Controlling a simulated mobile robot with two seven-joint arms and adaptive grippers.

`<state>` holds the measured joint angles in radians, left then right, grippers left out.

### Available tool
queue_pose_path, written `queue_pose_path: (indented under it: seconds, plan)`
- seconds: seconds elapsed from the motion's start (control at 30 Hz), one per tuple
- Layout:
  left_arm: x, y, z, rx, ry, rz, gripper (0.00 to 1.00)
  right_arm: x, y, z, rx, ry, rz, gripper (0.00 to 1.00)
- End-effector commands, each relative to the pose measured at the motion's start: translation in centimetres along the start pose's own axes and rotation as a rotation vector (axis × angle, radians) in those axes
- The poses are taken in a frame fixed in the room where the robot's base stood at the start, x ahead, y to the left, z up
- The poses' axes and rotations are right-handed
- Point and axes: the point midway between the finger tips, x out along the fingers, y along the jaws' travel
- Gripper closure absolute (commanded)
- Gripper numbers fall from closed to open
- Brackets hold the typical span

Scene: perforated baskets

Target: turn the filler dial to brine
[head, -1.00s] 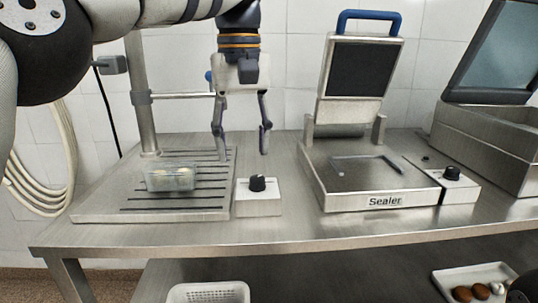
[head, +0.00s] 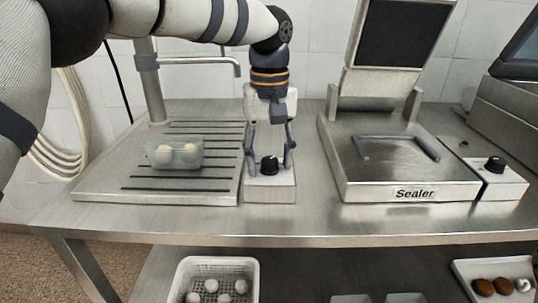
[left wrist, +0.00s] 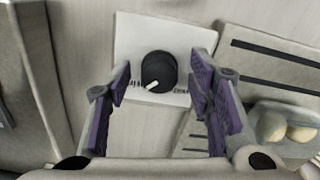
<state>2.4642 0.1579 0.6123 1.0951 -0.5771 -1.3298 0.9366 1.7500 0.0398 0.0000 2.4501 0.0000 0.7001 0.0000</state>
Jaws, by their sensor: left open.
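The filler dial (head: 269,165) is a black knob on a small white box (head: 270,190), beside the slotted steel drain board. In the left wrist view the dial (left wrist: 159,70) has a white pointer mark toward its lower left, and its scale marks are too small to read. My left gripper (head: 270,160) is pointed down over the box with its fingers apart, one on each side of the dial. In the left wrist view the open fingers (left wrist: 163,90) show clear gaps to the knob. My right gripper is not in view.
A clear tub (head: 176,153) with pale balls sits on the drain board (head: 100,185) at the left, under a steel spout (head: 205,61). The sealer (head: 415,193), with its lid raised, and a second black dial (head: 495,164) stand at the right. A white perforated basket (head: 215,264) is below.

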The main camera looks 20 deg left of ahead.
Motion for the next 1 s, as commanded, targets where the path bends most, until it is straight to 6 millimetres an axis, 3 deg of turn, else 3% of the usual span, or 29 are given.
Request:
queue_pose_path:
  seconds: [0.23,0.43,0.73,1.0]
  plan:
    - [0.12,0.01,-0.01,0.000,0.000,0.000,0.54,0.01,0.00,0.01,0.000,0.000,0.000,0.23]
    - [0.10,0.01,-0.01,0.000,0.000,-0.001,1.00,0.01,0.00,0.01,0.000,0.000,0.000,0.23]
    - [0.04,0.00,-0.02,0.022,0.001,-0.001,1.00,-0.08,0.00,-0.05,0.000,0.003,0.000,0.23]
    - [-0.10,-0.01,-0.04,0.169,0.004,0.000,1.00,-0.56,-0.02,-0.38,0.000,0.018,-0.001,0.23]
